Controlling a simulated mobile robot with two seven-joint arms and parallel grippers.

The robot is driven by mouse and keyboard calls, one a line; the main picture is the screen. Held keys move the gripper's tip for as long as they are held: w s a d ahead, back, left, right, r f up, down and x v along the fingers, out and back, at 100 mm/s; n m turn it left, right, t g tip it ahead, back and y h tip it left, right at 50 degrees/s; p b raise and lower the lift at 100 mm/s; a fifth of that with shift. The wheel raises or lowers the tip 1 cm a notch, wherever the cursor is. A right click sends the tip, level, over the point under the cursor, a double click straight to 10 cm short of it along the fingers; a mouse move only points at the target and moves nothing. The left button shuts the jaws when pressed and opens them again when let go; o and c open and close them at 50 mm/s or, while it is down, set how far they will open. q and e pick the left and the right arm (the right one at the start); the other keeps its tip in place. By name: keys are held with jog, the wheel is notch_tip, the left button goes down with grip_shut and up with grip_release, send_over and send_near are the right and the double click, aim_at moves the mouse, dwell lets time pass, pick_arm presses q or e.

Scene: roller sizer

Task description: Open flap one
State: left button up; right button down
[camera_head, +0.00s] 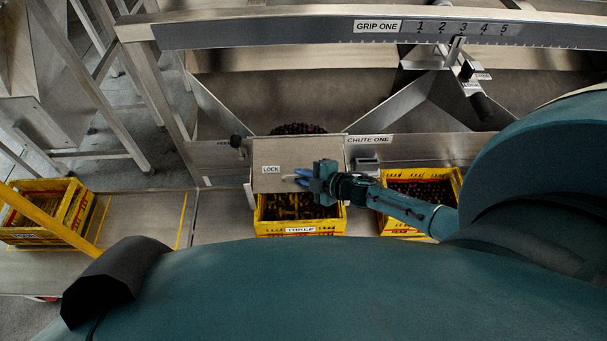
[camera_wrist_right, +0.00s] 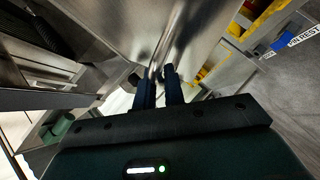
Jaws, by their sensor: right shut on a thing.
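Flap one appears to be the flat metal panel (camera_head: 270,157) at the mouth of chute one, with a LOCK label on its face and a CHUTE ONE label (camera_head: 368,139) to its right. My right gripper (camera_head: 300,180) is at the lower right part of this panel, its blue fingers pointing left. The gripped edge itself is hidden. My left gripper is not in view.
A yellow crate (camera_head: 300,230) marked THREE, with dark fruit, stands under the panel. Another filled yellow crate (camera_head: 455,178) is to its right. A GRIP ONE rail (camera_head: 330,30) crosses above.

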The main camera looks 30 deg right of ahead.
jog(key=shift+w+d+r, duration=0.1)
jog(key=shift+w+r, duration=0.15)
jog(key=shift+r, duration=0.05)
jog(key=c, duration=1.9)
grip_release()
jog(key=o, duration=0.4)
jog(key=shift+s+f, duration=0.1)
jog(key=shift+s, duration=0.1)
jog(key=p+v, duration=0.1)
jog(key=v, duration=1.2)
